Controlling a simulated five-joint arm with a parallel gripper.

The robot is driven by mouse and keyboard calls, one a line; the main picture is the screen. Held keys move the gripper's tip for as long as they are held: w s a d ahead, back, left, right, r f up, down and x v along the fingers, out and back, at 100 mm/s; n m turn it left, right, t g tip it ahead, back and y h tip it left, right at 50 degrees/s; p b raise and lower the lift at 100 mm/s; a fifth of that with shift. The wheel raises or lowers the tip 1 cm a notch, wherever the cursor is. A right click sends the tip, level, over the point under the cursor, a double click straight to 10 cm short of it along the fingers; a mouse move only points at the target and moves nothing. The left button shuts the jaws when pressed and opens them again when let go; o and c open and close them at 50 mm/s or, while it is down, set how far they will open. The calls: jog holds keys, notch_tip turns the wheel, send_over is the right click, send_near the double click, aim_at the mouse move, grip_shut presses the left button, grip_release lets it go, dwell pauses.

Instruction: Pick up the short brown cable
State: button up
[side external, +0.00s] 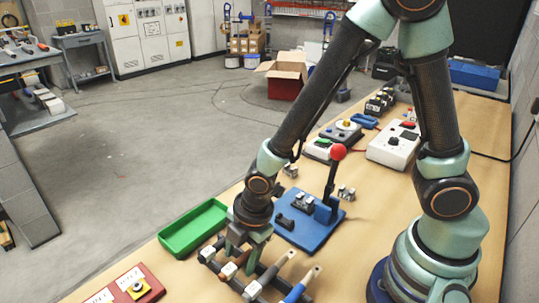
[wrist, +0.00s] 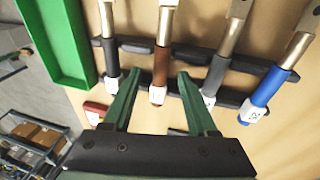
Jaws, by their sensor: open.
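The short brown cable (wrist: 161,65) lies in a row of cables in the wrist view, with a brown sleeve, a bare metallic upper part and a white tag at its lower end. It also shows in the side view (side external: 230,270), partly hidden under my gripper. My gripper (wrist: 160,74) is open and empty, its two green fingers one on each side of the brown sleeve, with visible gaps. How far the fingertips are above it is hard to tell. In the side view my gripper (side external: 247,240) is low over the row.
A black-sleeved cable (wrist: 112,62) is left of the brown one; a grey one (wrist: 216,72) and a blue one (wrist: 268,85) are right. Dark rack bars (wrist: 136,46) hold them. A green tray (side external: 194,229) and a blue base with a red-knobbed lever (side external: 338,153) stand nearby.

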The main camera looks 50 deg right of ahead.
grip_shut()
jog(key=shift+r, duration=0.15)
